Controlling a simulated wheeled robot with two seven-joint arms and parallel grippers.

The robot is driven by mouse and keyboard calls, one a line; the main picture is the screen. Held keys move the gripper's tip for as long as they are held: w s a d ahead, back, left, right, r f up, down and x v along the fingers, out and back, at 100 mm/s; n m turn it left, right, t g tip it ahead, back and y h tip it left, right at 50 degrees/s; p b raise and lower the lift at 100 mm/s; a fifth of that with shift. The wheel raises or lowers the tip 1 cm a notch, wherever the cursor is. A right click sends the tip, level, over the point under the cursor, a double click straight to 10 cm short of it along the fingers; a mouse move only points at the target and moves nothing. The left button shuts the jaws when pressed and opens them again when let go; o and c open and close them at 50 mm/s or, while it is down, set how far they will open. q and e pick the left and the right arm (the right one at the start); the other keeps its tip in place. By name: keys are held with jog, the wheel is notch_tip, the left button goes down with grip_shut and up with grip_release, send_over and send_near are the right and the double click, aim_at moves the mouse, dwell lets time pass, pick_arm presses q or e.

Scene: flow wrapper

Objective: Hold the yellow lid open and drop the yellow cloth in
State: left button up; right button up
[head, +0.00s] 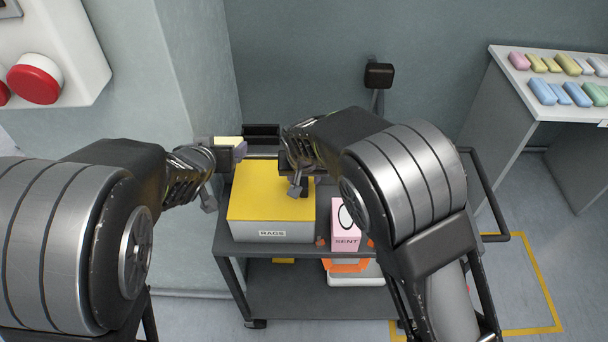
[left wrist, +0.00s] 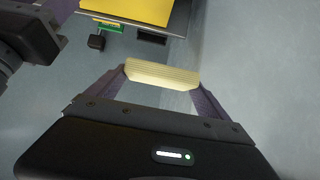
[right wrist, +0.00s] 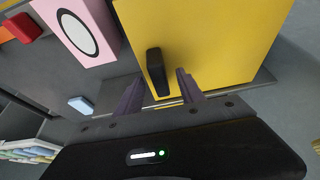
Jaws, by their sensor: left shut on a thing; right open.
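The grey box labelled RAGS (head: 272,235) stands on a dark cart, and its yellow lid (head: 262,195) lies flat and shut on it. The lid fills the top of the right wrist view (right wrist: 210,35), with a black handle (right wrist: 157,72) on it. My right gripper (right wrist: 158,88) is open, with its fingertips close to the handle, one on either side; I cannot tell if they touch it. My left gripper (left wrist: 162,80) is shut on the pale yellow folded cloth (left wrist: 160,73). In the head view, the cloth (head: 228,141) is behind the box's far left corner, apart from the lid.
A pink box labelled SENT (head: 346,225) stands right beside the rag box. A black open bin (head: 262,132) is behind it. A white and orange container (head: 352,271) sits on the cart's lower shelf. A side table (head: 560,70) with several colored packs stands right.

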jog(key=shift+c, duration=0.4)
grip_shut()
pick_arm(q)
jog(key=shift+f+b, duration=0.9)
pick_arm(e)
jog(key=d, duration=1.5)
dwell(0.4)
